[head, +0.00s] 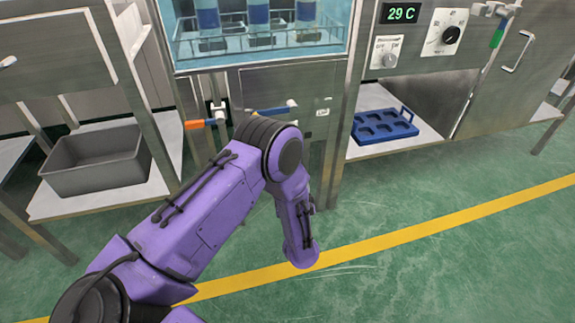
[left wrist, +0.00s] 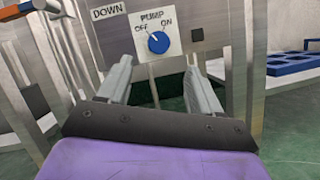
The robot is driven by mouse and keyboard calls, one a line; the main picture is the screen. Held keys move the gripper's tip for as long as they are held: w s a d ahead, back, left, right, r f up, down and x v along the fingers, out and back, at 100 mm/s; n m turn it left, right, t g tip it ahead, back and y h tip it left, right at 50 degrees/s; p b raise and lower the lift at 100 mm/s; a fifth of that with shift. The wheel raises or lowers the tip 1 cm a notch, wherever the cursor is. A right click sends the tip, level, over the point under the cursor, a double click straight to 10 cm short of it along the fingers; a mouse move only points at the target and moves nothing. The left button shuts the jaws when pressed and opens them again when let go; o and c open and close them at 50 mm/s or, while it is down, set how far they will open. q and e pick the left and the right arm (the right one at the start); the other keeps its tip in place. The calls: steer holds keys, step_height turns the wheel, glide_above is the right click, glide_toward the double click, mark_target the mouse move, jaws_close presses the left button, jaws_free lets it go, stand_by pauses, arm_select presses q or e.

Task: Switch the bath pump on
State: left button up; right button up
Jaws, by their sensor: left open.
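The pump switch is a round blue knob (left wrist: 158,42) on a white plate (left wrist: 140,18) marked PUMP, OFF and ON, seen in the left wrist view. I cannot tell clearly which mark its pointer faces. My left gripper (left wrist: 158,66) is open and empty, with its two fingers below the knob in the picture, one to each side. No contact with the knob shows. In the head view my left arm bends in front of the bath stand, and its gripper is hidden. The knob cannot be made out there. My right gripper is not in view.
A water bath (head: 262,48) with bottles stands above the steel front. A blue tray (head: 383,138) and a grey bin (head: 97,178) sit on low shelves.

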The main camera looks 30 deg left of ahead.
arm_select(q)
steer(key=b+x, duration=0.2)
steer(key=x, duration=0.8)
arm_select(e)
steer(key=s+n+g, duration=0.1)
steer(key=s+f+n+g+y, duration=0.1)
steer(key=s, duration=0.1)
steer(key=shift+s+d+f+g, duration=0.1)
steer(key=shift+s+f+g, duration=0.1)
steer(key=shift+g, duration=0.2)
arm_select(q)
steer(key=shift+w+a+r, duration=0.1)
steer(key=shift+r, duration=0.05)
steer(key=c, duration=1.1)
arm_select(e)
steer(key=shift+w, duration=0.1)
